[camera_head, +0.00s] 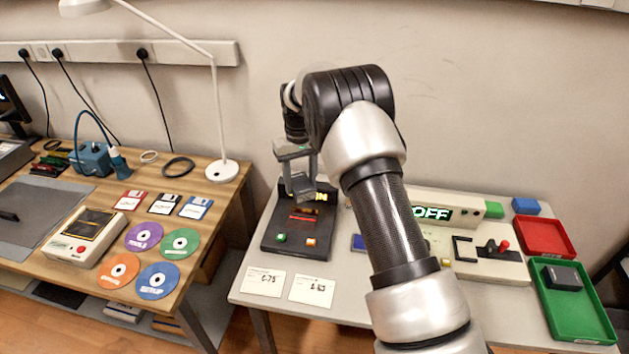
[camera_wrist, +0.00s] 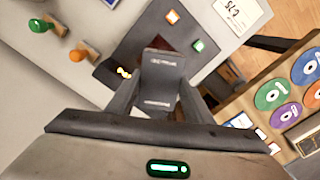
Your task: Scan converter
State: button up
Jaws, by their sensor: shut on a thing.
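A small grey box with printed text, which looks like a converter (camera_wrist: 163,72), is between the two fingers of my gripper (camera_wrist: 160,92) in the wrist view. In the head view my gripper (camera_head: 298,165) holds this grey box (camera_head: 304,188) over the upper part of a black scanner-like device (camera_head: 283,222). The device has a lit yellow display, a red strip, a green button (camera_head: 281,238) and an orange button (camera_head: 310,241). The box covers part of the display. I cannot tell whether it touches the device.
A dark box (camera_head: 563,277) sits in a green tray (camera_head: 598,322); an empty red tray (camera_head: 546,238) is behind it. A device showing OFF (camera_head: 431,213) and a fixture with a red knob (camera_head: 505,245) stand right. Two cards, including a C-75 card (camera_head: 263,281), lie in front.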

jog(key=shift+f+b, duration=1.8)
jog(key=shift+f, duration=1.55)
jog(key=shift+r+p, duration=1.7)
jog(key=shift+r, duration=1.35)
jog(key=shift+d, duration=0.1)
